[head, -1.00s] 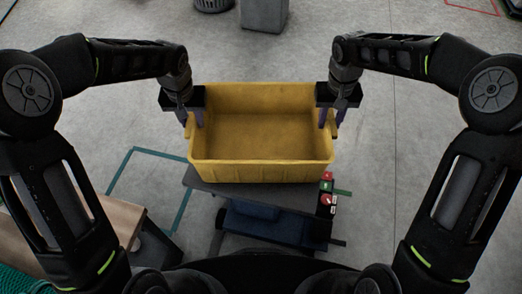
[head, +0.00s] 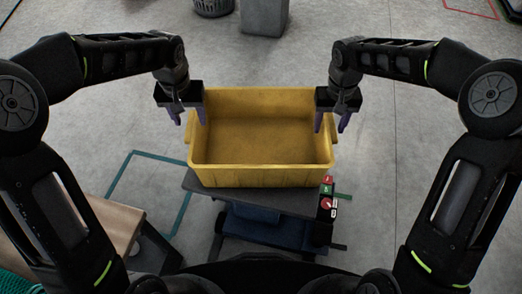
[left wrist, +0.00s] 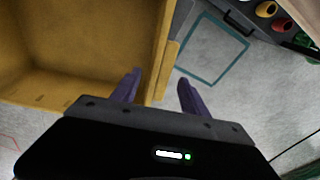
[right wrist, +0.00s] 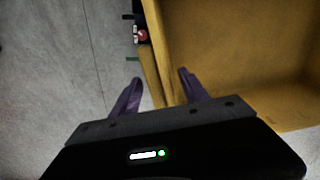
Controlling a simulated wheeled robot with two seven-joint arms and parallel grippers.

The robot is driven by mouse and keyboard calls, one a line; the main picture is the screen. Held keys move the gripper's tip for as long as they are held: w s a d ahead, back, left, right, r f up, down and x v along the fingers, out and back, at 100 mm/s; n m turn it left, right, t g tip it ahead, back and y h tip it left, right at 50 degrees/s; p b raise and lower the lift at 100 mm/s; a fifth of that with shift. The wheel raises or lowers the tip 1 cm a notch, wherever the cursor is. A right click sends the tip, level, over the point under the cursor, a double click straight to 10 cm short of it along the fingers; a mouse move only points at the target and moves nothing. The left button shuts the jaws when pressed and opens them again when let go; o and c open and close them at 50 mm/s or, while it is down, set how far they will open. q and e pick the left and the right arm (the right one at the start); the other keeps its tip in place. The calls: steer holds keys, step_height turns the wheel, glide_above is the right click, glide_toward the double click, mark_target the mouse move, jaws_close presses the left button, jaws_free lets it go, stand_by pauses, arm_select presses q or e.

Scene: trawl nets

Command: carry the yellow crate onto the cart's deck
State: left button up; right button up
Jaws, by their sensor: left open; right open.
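The yellow crate (head: 262,177) is empty and upright on the cart's dark deck (head: 250,200), which shows along the crate's near side. The crate hides the rest of the deck. My left gripper (head: 190,120) is open above the crate's left end, and my right gripper (head: 331,127) is open above its right end. In the left wrist view the open fingers (left wrist: 160,82) point down on either side of the crate's end wall (left wrist: 160,60). The right wrist view shows the same, with fingers (right wrist: 161,82) around the other end wall (right wrist: 155,50). Neither gripper holds anything.
A control box with red and green buttons (head: 328,196) is at the cart's near right corner. A teal floor outline (head: 150,190) lies to the left, near a wooden-topped bench (head: 112,222). A grey bin (head: 264,15) and a basket (head: 213,7) stand beyond.

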arm_select(q)
step_height(320, 180, up, 8)
steer(key=s, duration=0.1)
steer(key=shift+r, duration=0.1)
arm_select(e)
steer(key=shift+r, duration=0.1)
step_height(320, 180, up, 12)
stand_by(0.7)
stand_by(0.4)
